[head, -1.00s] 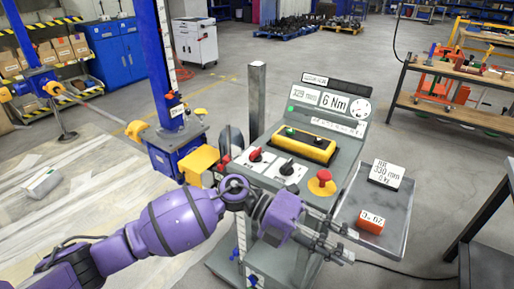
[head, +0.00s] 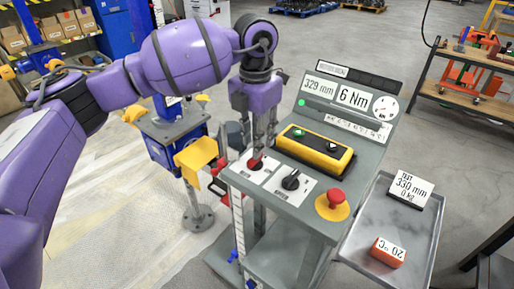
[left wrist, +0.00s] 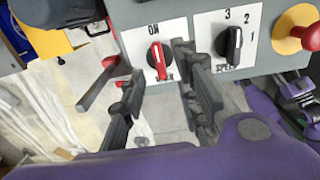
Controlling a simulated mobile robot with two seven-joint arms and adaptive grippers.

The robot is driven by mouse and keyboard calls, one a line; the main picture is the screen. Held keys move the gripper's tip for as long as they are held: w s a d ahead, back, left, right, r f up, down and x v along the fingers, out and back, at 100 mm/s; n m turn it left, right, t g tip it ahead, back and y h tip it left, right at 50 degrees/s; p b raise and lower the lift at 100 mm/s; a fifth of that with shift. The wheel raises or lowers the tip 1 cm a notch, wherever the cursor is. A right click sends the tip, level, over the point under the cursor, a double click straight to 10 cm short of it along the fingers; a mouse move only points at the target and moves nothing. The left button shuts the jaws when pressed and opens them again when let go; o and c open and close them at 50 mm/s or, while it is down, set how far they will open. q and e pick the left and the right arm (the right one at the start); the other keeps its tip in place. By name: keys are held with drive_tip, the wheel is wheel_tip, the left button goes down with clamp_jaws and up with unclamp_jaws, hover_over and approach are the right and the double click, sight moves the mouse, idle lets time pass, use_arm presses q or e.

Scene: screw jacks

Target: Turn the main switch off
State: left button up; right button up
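The main switch is a red rotary knob (head: 256,164) on a white plate at the left of the grey console. In the left wrist view the red knob (left wrist: 157,62) has its handle roughly upright, close to the word ON; lettering below it is partly hidden. My left gripper (head: 262,150) points down over this knob. In the left wrist view its fingers (left wrist: 158,72) are apart, one on each side of the knob; I cannot tell whether they touch it.
Beside the red knob is a black selector (head: 291,180) with numbers. A yellow box (head: 314,148) with buttons lies behind, a red emergency stop (head: 334,198) to the right. A side tray (head: 359,237) holds a label block (head: 410,190) and an orange block (head: 388,252).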

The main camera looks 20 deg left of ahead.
sight(255, 161)
use_arm(q)
drive_tip(key=f, duration=0.3)
drive_tip(key=shift+w, duration=0.25)
drive_tip(key=shift+f, duration=0.85)
use_arm(e)
drive_tip(key=shift+w+a+r, duration=0.1)
drive_tip(key=shift+w+r, duration=0.25)
drive_tip(key=shift+w, duration=0.3)
drive_tip(key=shift+w+a+r, duration=0.1)
drive_tip(key=shift+w+r, duration=0.2)
drive_tip(key=shift+w, duration=0.3)
use_arm(q)
drive_tip(key=shift+c, duration=0.5)
clamp_jaws()
use_arm(e)
drive_tip(key=shift+s+d+f, duration=0.1)
drive_tip(key=shift+s+f, duration=0.25)
drive_tip(key=shift+s, duration=0.3)
